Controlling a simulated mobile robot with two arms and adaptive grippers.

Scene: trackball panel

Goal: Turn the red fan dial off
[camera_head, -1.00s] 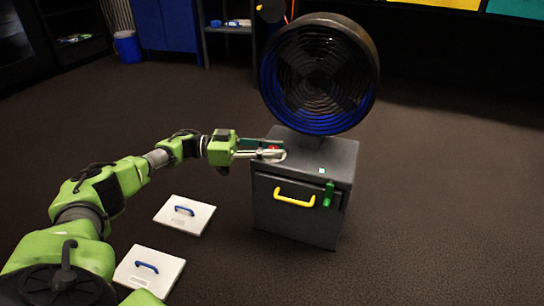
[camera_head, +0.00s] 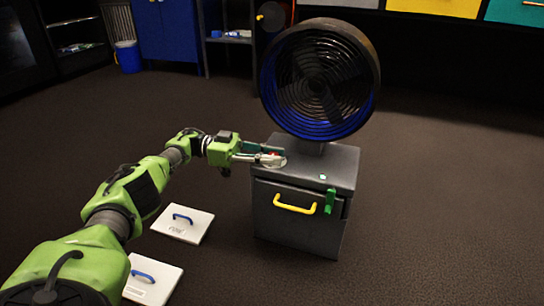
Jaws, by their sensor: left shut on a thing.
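The fan (camera_head: 320,80) is large and round, with a dark grille and blue glow at its lower rim. It stands on a grey cabinet (camera_head: 290,235). A small bit of the red fan dial (camera_head: 275,153) shows on the cabinet top, near its left edge. My left gripper (camera_head: 274,158) reaches in from the left and is shut on the dial, hiding most of it. The dial's angle cannot be read. My right gripper is out of view.
The cabinet front has a yellow handle (camera_head: 294,204) and a green handle (camera_head: 329,201). Two white panels with blue handles (camera_head: 183,224) (camera_head: 150,280) lie on the floor at left. A blue bin (camera_head: 129,56) stands far behind. The floor at right is clear.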

